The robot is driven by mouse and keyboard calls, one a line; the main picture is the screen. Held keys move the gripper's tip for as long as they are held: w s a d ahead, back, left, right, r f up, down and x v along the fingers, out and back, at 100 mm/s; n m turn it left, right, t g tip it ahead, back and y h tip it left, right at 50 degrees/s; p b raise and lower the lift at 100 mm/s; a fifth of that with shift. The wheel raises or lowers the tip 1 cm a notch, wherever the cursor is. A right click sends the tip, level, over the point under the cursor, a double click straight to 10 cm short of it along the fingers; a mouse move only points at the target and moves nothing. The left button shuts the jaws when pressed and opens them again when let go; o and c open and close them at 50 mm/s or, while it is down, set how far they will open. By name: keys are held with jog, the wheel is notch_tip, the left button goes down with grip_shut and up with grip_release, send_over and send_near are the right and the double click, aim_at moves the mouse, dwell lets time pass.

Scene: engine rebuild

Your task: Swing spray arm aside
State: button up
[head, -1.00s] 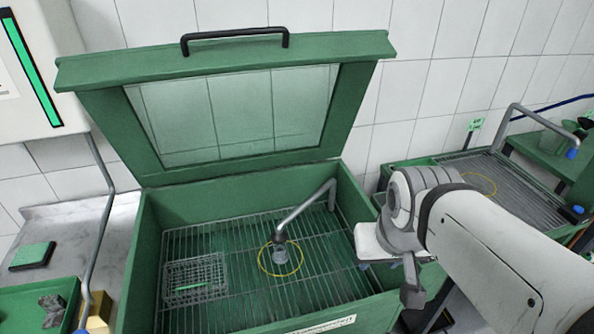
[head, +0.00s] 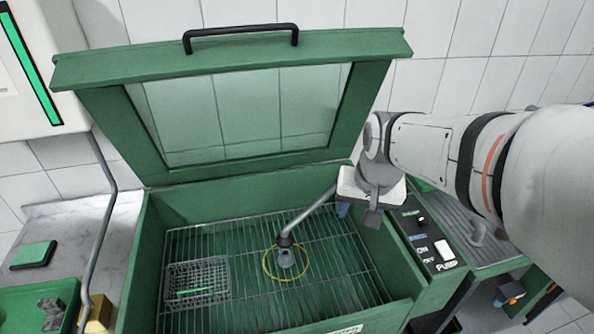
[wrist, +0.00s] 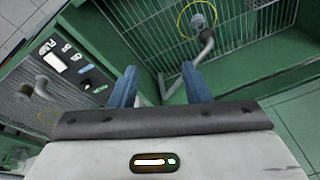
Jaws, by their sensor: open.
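The spray arm (head: 312,213) is a grey bent pipe inside the green wash cabinet (head: 150,250). It runs from the right back wall down to a nozzle (head: 286,256) over the wire grate, within a yellow ring (head: 268,265). My gripper (head: 343,210) is at the cabinet's right rim, beside the pipe's upper end, which it partly hides. In the wrist view, my gripper's blue fingers (wrist: 160,87) are apart, and the spray arm (wrist: 205,45) runs down towards the gap between them. I cannot tell whether they touch it.
The glazed lid (head: 240,110) stands open behind the cabinet. A wire basket (head: 197,281) sits on the left of the grate. The pump switch panel (head: 430,240) is right of the cabinet, below my arm. A green tray (head: 30,305) lies at the left.

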jog(key=w+a+f+m+g, duration=0.1)
jog(key=w+a+f+m, duration=0.1)
jog(key=w+f, duration=0.35)
jog(key=w+a+f+m, duration=0.1)
jog(key=w+a+f, duration=0.1)
jog(key=w, duration=0.6)
jog(key=m+y, duration=0.1)
jog(key=m, duration=0.2)
send_over(302, 215)
jog(key=s, duration=0.1)
jog(key=s+d+f+x, duration=0.1)
jog(key=s+x, duration=0.1)
jog(key=x, duration=0.9)
jog(key=shift+d+p+x, duration=0.2)
jog(key=shift+d+x, duration=0.05)
jog(key=shift+x, duration=0.8)
jog(key=shift+d+p+x, duration=0.2)
jog(key=shift+p+x, duration=0.05)
jog(key=shift+x, duration=0.8)
jog(key=shift+d+p+x, duration=0.2)
jog(key=shift+d+x, duration=0.05)
jog(key=shift+x, duration=0.8)
jog(key=shift+s+f, duration=0.1)
jog(key=shift+s, duration=0.05)
grip_shut()
